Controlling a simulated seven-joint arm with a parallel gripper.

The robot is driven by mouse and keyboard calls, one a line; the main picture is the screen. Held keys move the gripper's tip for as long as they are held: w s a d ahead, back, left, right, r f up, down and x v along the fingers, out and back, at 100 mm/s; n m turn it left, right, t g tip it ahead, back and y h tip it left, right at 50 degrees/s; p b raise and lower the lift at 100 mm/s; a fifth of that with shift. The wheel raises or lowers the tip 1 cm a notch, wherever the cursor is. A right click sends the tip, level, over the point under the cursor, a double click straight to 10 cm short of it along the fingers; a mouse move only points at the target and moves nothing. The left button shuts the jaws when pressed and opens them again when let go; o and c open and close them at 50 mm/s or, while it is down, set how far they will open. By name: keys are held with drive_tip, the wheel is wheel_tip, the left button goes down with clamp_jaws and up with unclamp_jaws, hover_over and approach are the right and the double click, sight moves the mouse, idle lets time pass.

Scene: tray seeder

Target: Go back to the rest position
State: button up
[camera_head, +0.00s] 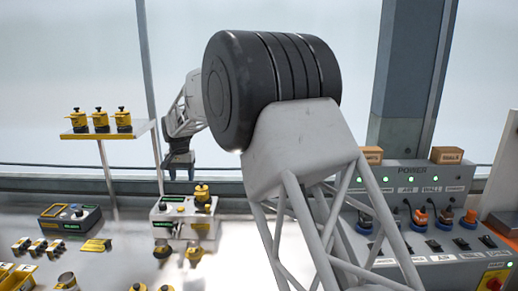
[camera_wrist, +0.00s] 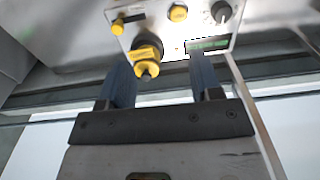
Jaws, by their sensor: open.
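My gripper (camera_head: 180,172) hangs at the left of my large arm joint in the head view, above and behind a light-coloured control box (camera_head: 163,215). In the wrist view my gripper (camera_wrist: 163,82) shows two dark fingers apart with nothing held between them. A yellow knobbed piece (camera_wrist: 147,58) shows beyond the fingers, nearer the left one, on the box's panel (camera_wrist: 175,30). The same yellow piece (camera_head: 202,194) appears on top of the box in the head view. My arm hides part of the scene's middle.
A yellow-edged shelf (camera_head: 85,133) with 3 yellow canisters (camera_head: 99,120) stands at the left. A grey box (camera_head: 70,217) and several small yellow-black parts lie on the bench. A power panel (camera_head: 415,185) with cables and orange plugs is at the right. A window lies behind.

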drive_tip(key=s+d+r, duration=0.4)
drive_tip(key=s+d, duration=0.4)
drive_tip(key=d, duration=0.2)
drive_tip(key=s+d+r+t, duration=0.1)
drive_tip(key=s+d+r, duration=0.2)
drive_tip(key=s+d, duration=0.6)
drive_tip(key=s+d+r, duration=0.4)
drive_tip(key=s+d, duration=0.2)
drive_tip(key=d, duration=0.6)
drive_tip(key=s+d+f, duration=0.2)
drive_tip(key=s+d, duration=0.3)
drive_tip(key=s, duration=0.5)
drive_tip(key=s+d+f, duration=0.3)
drive_tip(key=s+d, duration=0.2)
drive_tip(key=s, duration=0.6)
drive_tip(key=s+d+f+t, duration=0.1)
drive_tip(key=s+d+f, duration=0.2)
drive_tip(key=s, duration=0.7)
drive_tip(key=d, duration=0.2)
drive_tip(key=shift+s+d+f, duration=0.15)
drive_tip(key=shift+d+f, duration=0.1)
drive_tip(key=shift+d, duration=0.1)
